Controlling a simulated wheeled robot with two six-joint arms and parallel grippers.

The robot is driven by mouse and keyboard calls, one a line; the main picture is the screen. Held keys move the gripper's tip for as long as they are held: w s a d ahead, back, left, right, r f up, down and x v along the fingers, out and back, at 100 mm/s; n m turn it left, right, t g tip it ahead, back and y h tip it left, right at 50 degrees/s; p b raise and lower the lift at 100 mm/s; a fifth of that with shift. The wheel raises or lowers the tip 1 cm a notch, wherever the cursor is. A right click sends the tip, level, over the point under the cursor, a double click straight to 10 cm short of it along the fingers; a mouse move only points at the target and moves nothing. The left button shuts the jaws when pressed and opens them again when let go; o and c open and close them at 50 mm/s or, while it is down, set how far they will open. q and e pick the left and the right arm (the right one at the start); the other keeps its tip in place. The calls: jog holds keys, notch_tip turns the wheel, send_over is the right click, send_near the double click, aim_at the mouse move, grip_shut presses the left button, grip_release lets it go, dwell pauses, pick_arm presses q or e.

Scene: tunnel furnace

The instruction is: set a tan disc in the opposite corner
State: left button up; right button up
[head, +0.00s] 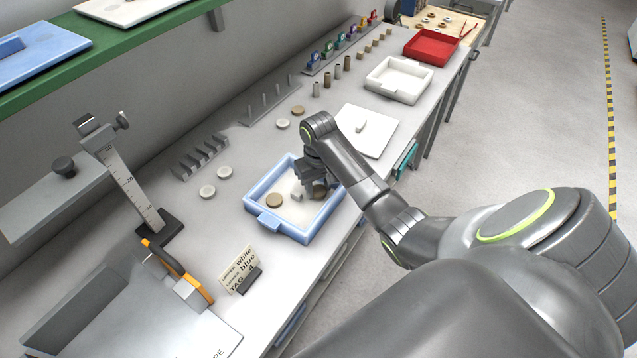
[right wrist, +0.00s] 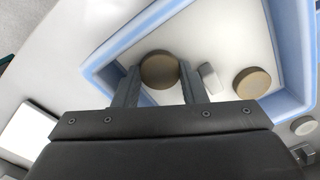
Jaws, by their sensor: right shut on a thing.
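A blue-rimmed tray (head: 259,229) with a pale floor lies on the bench. One tan disc (head: 274,200) lies in its left part and also shows at the right in the right wrist view (right wrist: 252,83). A small white block (head: 296,193) stands near the tray's middle, between the two discs. My right gripper (head: 318,185) reaches down into the right part of the tray. It is shut on a second tan disc (right wrist: 159,69), close to the tray's rim. I cannot tell whether this disc touches the floor. My left gripper is not in view.
A white board (head: 380,140) with a small block lies beyond the tray. White discs (head: 208,191) and a grey rack (head: 200,157) stand left. A text card (head: 240,270) stands in front. A white tray (head: 398,80) and a red tray (head: 432,47) are farther back.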

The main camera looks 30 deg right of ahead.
jog(key=shift+f, duration=0.3)
dwell(0.4)
jog(key=o, duration=1)
notch_tip(320, 180, up, 6)
jog(key=shift+w+r, duration=0.1)
jog(key=shift+r, duration=0.1)
notch_tip(320, 180, up, 11)
jog(key=p, duration=1)
